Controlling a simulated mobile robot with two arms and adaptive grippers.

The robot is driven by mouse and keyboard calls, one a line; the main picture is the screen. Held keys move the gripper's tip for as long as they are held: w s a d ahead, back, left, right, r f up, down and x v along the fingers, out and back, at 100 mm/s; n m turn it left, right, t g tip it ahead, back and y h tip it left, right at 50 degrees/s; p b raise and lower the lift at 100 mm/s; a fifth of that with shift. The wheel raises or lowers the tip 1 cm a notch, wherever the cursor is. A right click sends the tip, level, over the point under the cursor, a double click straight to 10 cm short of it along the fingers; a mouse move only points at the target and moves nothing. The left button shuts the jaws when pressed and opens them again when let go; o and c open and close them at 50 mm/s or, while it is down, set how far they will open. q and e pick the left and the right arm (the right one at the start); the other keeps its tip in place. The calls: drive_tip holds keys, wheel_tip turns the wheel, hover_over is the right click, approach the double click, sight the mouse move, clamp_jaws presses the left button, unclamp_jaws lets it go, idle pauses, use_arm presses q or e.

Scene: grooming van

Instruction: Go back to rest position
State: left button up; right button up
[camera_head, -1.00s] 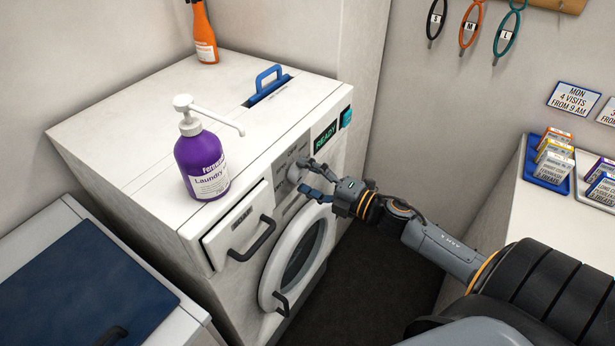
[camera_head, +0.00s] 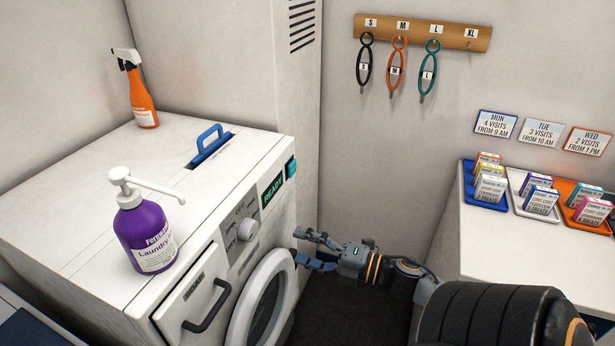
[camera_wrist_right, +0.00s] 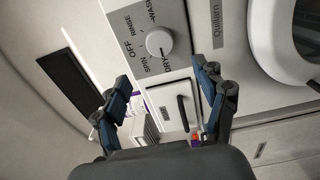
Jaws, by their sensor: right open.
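My right gripper (camera_head: 308,250) is open and empty in front of the washing machine (camera_head: 95,190), to the right of its dial (camera_head: 248,230). In the right wrist view the two fingers of my right gripper (camera_wrist_right: 168,95) are spread apart, with the dial (camera_wrist_right: 159,42) beyond them and clear of both. The dial's face carries marks such as OFF, RINSE, SPIN and DRY. The machine's display (camera_head: 273,190) reads READY. The left gripper does not show in either view.
A purple laundry pump bottle (camera_head: 146,238) and an orange spray bottle (camera_head: 143,98) stand on the machine. The round door (camera_head: 262,305) and the drawer (camera_head: 190,310) are at its front. A counter (camera_head: 480,240) with card trays is at right. Loops hang from a wall rack (camera_head: 425,32).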

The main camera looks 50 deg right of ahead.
drive_tip(key=shift+s+d, duration=0.1)
drive_tip(key=shift+s, duration=0.25)
idle(0.3)
drive_tip(key=s+d+f+m+g+h, duration=0.2)
drive_tip(key=f+m+h, duration=0.15)
drive_tip(key=f, duration=0.65)
drive_tip(key=s+d+f+m+g+h, duration=0.15)
drive_tip(key=f+m, duration=0.35)
drive_tip(key=f, duration=0.6)
drive_tip(key=s+d+f+m+g+h, duration=0.1)
drive_tip(key=s+d+f+m+h, duration=0.3)
drive_tip(key=f, duration=0.6)
drive_tip(key=s+a+f+m+g, duration=0.2)
drive_tip(key=s+a+f+g, duration=0.1)
drive_tip(key=s+a+f, duration=0.3)
drive_tip(key=s+a+f+m+g, duration=0.2)
drive_tip(key=s+a+f+m, duration=0.1)
drive_tip(key=f, duration=0.6)
drive_tip(key=s+a+f+m+g+y, duration=0.1)
drive_tip(key=s+a+f+g, duration=0.2)
drive_tip(key=s+a, duration=0.3)
drive_tip(key=s+a+f+m+g+y, duration=0.1)
drive_tip(key=s+a+f+g, duration=0.2)
drive_tip(key=s+a+f, duration=0.3)
drive_tip(key=s, duration=0.3)
drive_tip(key=shift+s+a+m, duration=0.15)
drive_tip(key=shift+s+m, duration=0.2)
drive_tip(key=shift+s, duration=0.05)
